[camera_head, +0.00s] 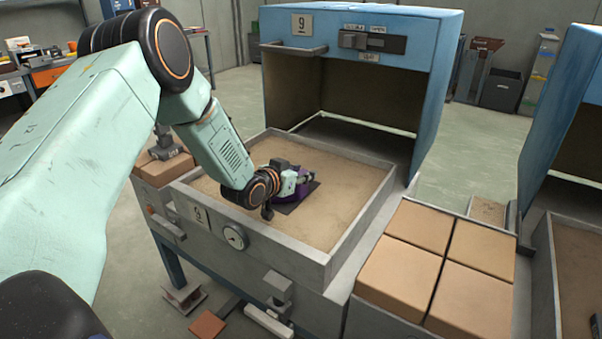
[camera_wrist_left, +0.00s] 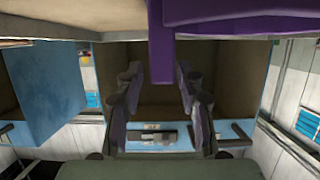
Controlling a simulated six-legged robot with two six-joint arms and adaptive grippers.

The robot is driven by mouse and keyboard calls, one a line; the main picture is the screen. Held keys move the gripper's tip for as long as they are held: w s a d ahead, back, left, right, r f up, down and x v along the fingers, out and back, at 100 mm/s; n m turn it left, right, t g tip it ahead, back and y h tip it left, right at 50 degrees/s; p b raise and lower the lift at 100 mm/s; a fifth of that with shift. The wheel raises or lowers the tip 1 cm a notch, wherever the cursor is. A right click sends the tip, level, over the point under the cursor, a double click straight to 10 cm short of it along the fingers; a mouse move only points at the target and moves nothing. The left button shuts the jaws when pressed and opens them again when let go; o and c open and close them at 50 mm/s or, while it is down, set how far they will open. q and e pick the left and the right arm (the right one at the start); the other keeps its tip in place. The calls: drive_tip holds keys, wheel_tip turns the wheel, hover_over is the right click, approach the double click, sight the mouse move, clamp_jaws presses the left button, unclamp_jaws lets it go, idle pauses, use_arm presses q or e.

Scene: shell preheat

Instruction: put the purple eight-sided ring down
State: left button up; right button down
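The purple eight-sided ring (camera_head: 304,188) is low over or on a dark flat patch (camera_head: 288,208) in the sand bed, partly hidden by my left gripper (camera_head: 302,180). In the left wrist view the ring (camera_wrist_left: 245,14) spans the top edge. A narrow purple bar of it hangs between the fingertips of my left gripper (camera_wrist_left: 159,78). The fingers stand close on both sides of the bar; whether they touch it cannot be told. Whether the ring rests fully on the patch is also unclear. My right gripper is in neither view.
The sand tray (camera_head: 345,240) has a raised grey rim and bare sand around the ring. A blue open-fronted oven (camera_head: 380,20) numbered 9 stands behind it. Tan blocks (camera_head: 480,290) sit at the right, with another sand bed (camera_head: 575,260) beyond them.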

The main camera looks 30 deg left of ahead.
use_arm(q)
drive_tip(key=shift+w+f, duration=0.2)
drive_tip(key=shift+f, duration=0.05)
drive_tip(key=shift+s+r, duration=0.3)
drive_tip(key=shift+s, duration=0.15)
drive_tip(key=shift+p+v, duration=2.35)
drive_tip(key=shift+v, duration=3.25)
drive_tip(key=shift+c, duration=0.3)
